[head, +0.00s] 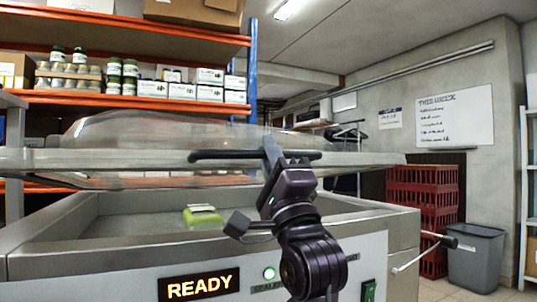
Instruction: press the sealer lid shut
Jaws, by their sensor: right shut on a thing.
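The sealer (60,240) is a steel box with an open-topped chamber. Its clear domed lid (140,130) is raised above the chamber, with a clear gap between lid frame and rim. A dark bar handle (222,156) runs along the lid's front edge. My right gripper (271,153) is shut on this handle near its middle. A green and white packet (203,217) lies in the chamber. The front panel display (199,285) reads READY, and a green light (269,273) glows beside it. My right arm hides part of the panel. My left gripper is not in view.
Orange shelving (130,100) with jars and boxes stands behind the sealer. Red crates (422,205) and a grey bin (476,255) stand on the floor at right. A lever (425,252) sticks out from the sealer's right side.

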